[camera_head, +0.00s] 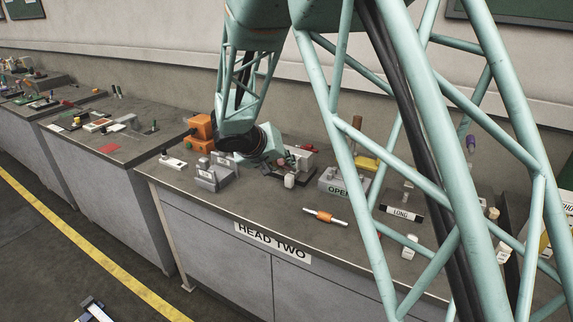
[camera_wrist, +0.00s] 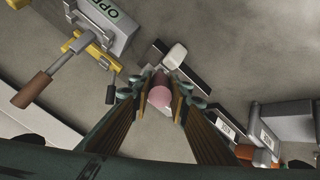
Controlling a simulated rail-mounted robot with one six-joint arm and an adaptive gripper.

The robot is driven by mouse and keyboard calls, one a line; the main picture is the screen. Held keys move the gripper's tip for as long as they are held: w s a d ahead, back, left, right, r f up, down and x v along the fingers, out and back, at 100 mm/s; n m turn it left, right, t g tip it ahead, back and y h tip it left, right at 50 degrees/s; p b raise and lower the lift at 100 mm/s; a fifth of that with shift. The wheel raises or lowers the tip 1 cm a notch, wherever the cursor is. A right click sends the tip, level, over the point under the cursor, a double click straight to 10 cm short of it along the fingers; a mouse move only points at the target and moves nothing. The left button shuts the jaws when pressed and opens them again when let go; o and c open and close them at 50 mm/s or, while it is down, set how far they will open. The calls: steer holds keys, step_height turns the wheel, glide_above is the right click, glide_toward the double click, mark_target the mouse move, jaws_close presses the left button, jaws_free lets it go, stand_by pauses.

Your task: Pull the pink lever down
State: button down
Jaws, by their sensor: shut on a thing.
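The pink lever's rounded pink knob (camera_wrist: 159,97) shows in the middle of the wrist view. My gripper (camera_wrist: 160,108) has its fingers on both sides of the knob and is shut on it. A white block (camera_wrist: 175,56) sits just beyond the fingertips, next to a dark flat bar. In the head view my gripper (camera_head: 276,158) is low over the bench, at a small fixture. The lever is mostly hidden there, and its angle is hard to tell.
The grey bench labelled HEAD TWO (camera_head: 230,205) holds a grey box marked OPEN (camera_head: 338,185), grey blocks (camera_head: 214,176), an orange box (camera_head: 200,128) and an orange-and-white rod (camera_head: 325,217). In the wrist view a brown-handled lever (camera_wrist: 36,89) stands at left. The bench front has clear patches.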

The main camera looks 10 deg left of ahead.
steer(key=c, duration=2.5)
jaws_free()
steer(key=shift+o, duration=0.2)
steer(key=shift+s, duration=0.1)
steer(key=v, duration=1.2)
steer(key=shift+d, duration=0.1)
